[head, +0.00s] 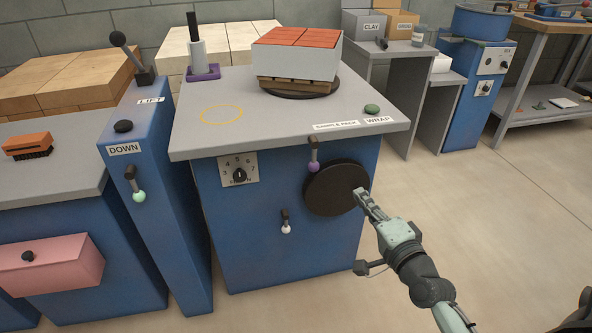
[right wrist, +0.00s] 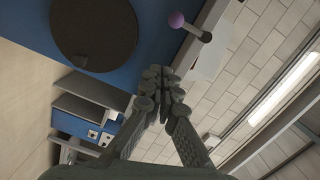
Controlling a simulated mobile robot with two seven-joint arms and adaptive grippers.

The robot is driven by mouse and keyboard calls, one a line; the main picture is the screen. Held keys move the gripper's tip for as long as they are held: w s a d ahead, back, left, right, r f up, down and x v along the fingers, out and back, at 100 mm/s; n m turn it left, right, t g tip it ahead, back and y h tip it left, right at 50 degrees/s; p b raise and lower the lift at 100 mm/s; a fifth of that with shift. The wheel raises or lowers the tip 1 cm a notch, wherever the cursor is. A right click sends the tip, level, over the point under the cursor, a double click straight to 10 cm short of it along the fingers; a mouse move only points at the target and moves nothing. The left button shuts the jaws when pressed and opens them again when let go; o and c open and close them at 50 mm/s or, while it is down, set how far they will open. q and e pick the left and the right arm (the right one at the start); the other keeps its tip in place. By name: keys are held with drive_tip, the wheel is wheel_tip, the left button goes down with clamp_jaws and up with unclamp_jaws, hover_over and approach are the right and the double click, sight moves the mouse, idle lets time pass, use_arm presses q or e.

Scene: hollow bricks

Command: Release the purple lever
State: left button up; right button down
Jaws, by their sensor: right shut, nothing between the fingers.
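The purple lever (head: 314,160) is on the front of the blue machine (head: 285,255), near its top edge. It has a dark stem with a purple knob that hangs downward in the head view. In the right wrist view the purple knob (right wrist: 177,19) shows at the top, with its stem running to the right. My right gripper (head: 360,194) is shut and empty, in front of the black round disc (head: 322,190), to the right of and a little below the lever. It is apart from the knob. My left gripper is not in view.
A white-knobbed lever (head: 286,229) and a numbered dial (head: 239,175) are on the same front. The grey top (head: 190,135) carries a wrapped brick pack (head: 295,62) and a green button (head: 372,109). The DOWN column (head: 165,200) stands left. Open floor lies to the right.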

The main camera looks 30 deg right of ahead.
sight(314, 155)
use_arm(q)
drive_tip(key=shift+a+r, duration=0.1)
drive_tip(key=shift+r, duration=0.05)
use_arm(e)
drive_tip(key=shift+d+r+m+t, duration=0.3)
drive_tip(key=shift+r+m, duration=0.1)
drive_tip(key=shift+r, duration=0.2)
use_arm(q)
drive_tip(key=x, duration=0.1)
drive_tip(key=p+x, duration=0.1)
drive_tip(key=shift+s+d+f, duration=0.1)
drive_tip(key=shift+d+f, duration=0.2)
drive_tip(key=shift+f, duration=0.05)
use_arm(e)
drive_tip(key=w+a+f, duration=0.1)
drive_tip(key=w+a, duration=0.1)
drive_tip(key=w, duration=0.9)
drive_tip(key=shift+w, duration=0.3)
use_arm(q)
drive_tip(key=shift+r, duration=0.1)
